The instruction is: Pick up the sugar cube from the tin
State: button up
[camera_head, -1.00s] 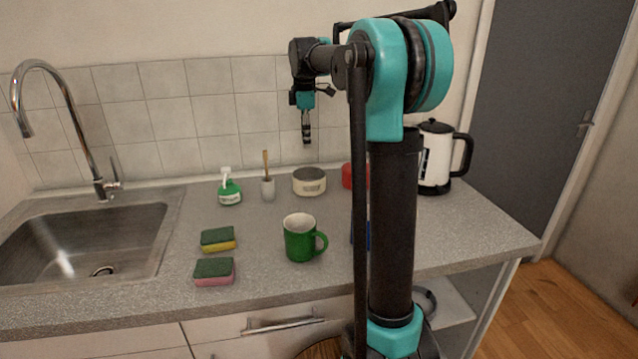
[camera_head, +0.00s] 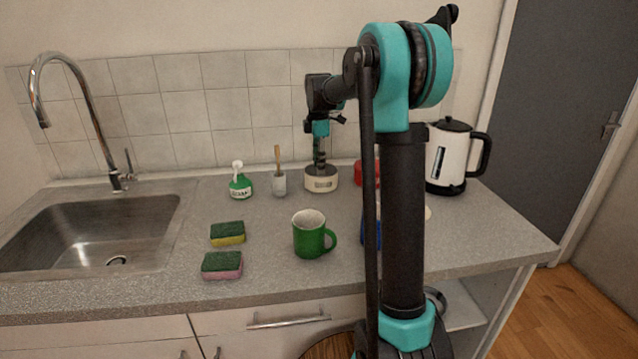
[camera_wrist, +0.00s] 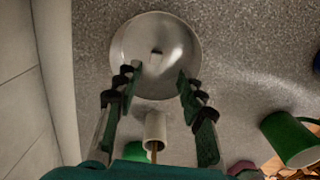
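The cream tin (camera_head: 321,184) with a label stands at the back of the counter, near the tiled wall. In the wrist view I look down into the round metal tin (camera_wrist: 128,37). The cube lies a little beyond the fingertips in the picture. In the head view my gripper (camera_head: 319,163) points down at the tin; the cube is hidden there.
A brush holder (camera_head: 280,184) and a green soap bottle (camera_head: 240,188) stand left of the tin. A red object (camera_head: 366,174), partly hidden by my arm, and a kettle (camera_head: 450,158) are to its right. A green mug (camera_head: 308,240) and two sponges (camera_head: 222,266) lie nearer.

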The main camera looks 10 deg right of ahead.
jog(key=shift+w+f, duration=0.2)
jog(key=shift+f, duration=1.15)
jog(key=shift+w+f, duration=0.15)
jog(key=shift+f, duration=1.2)
jog(key=shift+c, duration=0.2)
jog(key=c, duration=0.7)
